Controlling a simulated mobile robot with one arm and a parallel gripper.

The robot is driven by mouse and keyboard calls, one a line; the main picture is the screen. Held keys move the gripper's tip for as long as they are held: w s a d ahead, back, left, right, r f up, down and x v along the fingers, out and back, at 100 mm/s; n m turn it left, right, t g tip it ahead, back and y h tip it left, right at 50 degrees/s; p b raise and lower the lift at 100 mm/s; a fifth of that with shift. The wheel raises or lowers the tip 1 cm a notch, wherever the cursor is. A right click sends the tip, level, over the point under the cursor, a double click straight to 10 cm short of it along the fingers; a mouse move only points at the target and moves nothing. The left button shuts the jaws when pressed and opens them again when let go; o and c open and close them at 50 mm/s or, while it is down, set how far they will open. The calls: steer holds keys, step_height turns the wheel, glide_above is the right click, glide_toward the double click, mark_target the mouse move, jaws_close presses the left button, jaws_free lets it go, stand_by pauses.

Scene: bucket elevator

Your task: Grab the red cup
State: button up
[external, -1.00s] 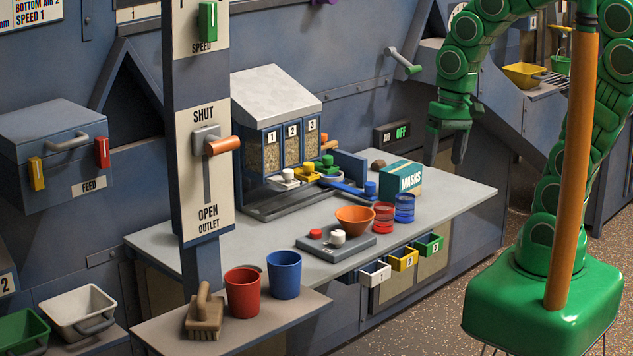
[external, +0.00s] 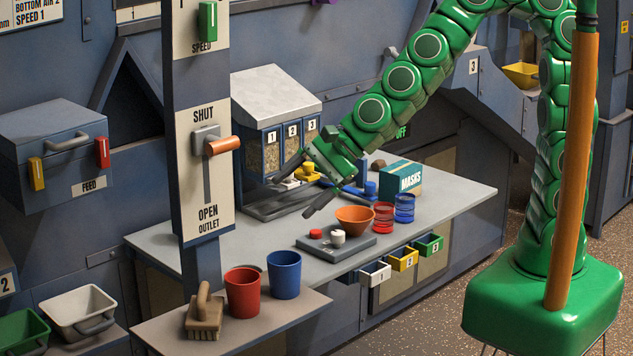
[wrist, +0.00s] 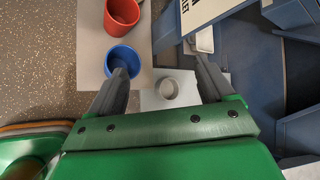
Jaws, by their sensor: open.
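The red cup (external: 242,295) stands upright on the low front shelf (external: 262,322), beside the blue cup (external: 284,276). In the wrist view the red cup (wrist: 122,11) is at the top edge, partly cut off, above the blue cup (wrist: 122,58). My gripper (external: 291,197) is open and empty. It hangs tilted over the grey bench, up and behind the two cups in the external view. In the wrist view my gripper's fingers (wrist: 160,70) are spread apart, the left one overlapping the blue cup's lower edge. The red cup lies beyond the fingertips, untouched.
A brush (external: 205,313) stands left of the red cup. The outlet post (external: 205,140) with its orange-handled lever rises behind the cups. An orange bowl (external: 355,219), red and blue glasses and a masks box (external: 401,179) are on the bench (external: 450,196).

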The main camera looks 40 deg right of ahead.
steer(key=s+a+f+m+t, duration=0.2)
steer(key=a+f+m, duration=0.2)
steer(key=a+m, duration=0.35)
steer(key=m+t+h, duration=0.1)
steer(key=m+t, duration=0.3)
steer(key=m, duration=0.4)
glide_toward(243, 294)
steer(key=shift+n, duration=0.25)
steer(key=w, duration=0.4)
steer(key=shift+d+r, duration=0.3)
steer(key=shift+r, duration=0.05)
steer(key=shift+w+a+f+g, duration=0.3)
steer(key=shift+w+a, duration=0.05)
steer(key=shift+a, duration=0.1)
steer(key=shift+w, duration=0.1)
steer(key=shift+w+a+f, duration=0.15)
steer(key=shift+w, duration=0.3)
steer(key=shift+w, duration=0.15)
